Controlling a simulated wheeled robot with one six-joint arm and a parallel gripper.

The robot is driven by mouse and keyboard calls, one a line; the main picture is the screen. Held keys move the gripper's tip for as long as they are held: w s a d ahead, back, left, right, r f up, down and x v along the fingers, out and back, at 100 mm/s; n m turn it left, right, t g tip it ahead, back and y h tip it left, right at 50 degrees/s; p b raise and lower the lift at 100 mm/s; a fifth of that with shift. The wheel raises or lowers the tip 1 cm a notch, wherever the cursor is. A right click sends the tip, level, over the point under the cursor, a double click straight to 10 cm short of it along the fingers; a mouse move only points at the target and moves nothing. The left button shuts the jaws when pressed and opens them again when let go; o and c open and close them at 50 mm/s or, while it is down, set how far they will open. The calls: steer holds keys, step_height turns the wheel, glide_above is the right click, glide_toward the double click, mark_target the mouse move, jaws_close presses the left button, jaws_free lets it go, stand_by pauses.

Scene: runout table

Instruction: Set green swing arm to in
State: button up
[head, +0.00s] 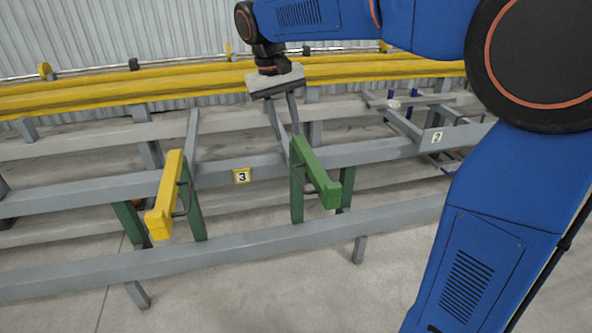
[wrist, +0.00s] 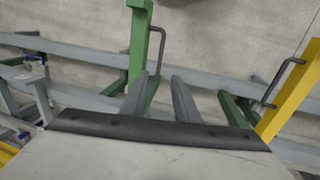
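The green swing arm (head: 316,174) is a square bar on green posts on the grey rail frame, tilted toward the front, with a thin dark handle along its side. It also shows in the wrist view (wrist: 138,48), its handle (wrist: 161,45) just ahead of the finger gap. My gripper (head: 289,146) reaches down at the bar's far end. In the wrist view my gripper (wrist: 160,76) has its two grey fingers apart, with nothing clearly held between them. Whether a finger touches the green bar or handle I cannot tell.
A yellow swing arm (head: 165,196) with a dark handle stands to the left. A plate marked 3 (head: 242,176) sits on the rail between them, and a plate marked 2 (head: 437,137) is at right. Yellow rails (head: 120,85) run behind. Open floor (head: 260,290) lies in front.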

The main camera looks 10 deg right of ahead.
mark_target(298, 177)
steer(key=d+f, duration=0.1)
steer(key=f, duration=0.8)
steer(key=d+f, duration=0.1)
steer(key=f, duration=0.4)
steer(key=shift+d, duration=0.35)
jaws_close()
